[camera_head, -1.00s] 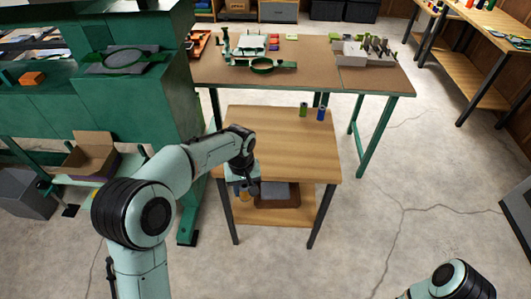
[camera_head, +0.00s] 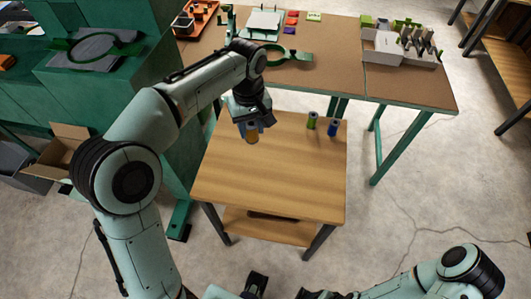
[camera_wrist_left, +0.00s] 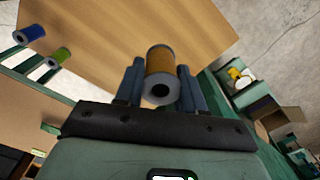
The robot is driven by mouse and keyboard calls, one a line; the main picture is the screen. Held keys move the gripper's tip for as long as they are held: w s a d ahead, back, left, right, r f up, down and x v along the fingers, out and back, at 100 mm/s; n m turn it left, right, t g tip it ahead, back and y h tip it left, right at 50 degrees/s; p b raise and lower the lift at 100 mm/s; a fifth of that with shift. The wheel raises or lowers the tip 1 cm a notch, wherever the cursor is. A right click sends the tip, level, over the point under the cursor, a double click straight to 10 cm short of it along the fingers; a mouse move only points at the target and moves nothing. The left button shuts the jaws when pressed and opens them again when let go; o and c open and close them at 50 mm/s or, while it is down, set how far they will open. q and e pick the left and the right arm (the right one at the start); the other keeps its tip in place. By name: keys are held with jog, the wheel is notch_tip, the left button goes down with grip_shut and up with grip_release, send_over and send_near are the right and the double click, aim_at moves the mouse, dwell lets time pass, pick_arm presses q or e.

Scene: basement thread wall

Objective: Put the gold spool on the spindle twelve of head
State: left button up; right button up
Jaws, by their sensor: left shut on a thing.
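The gold spool (camera_head: 251,137) is held between the fingers of my left gripper (camera_head: 251,126), over the left part of the small wooden table. In the left wrist view the gold spool (camera_wrist_left: 161,68) sits between the two blue-grey fingers of the left gripper (camera_wrist_left: 160,88), its grey end with a dark hole facing the camera. Part of the large green machine (camera_head: 95,110) stands at the left. I cannot make out its head or spindle twelve. My right arm shows at the bottom right; I cannot clearly make out its gripper.
A green spool (camera_head: 312,120) and a blue spool (camera_head: 333,127) stand at the far right corner of the small wooden table (camera_head: 270,180). Behind is a long workbench (camera_head: 340,65) with a hoop, trays and a grey rack. An open cardboard box (camera_head: 65,150) stands at the left.

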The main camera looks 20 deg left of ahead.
pick_arm(q)
jog(key=shift+w+f+b, duration=0.1)
jog(key=shift+f+b, duration=1.3)
jog(key=shift+f, duration=8.5)
jog(key=shift+f, duration=0.2)
jog(key=o, duration=1)
jog(key=shift+r, duration=0.15)
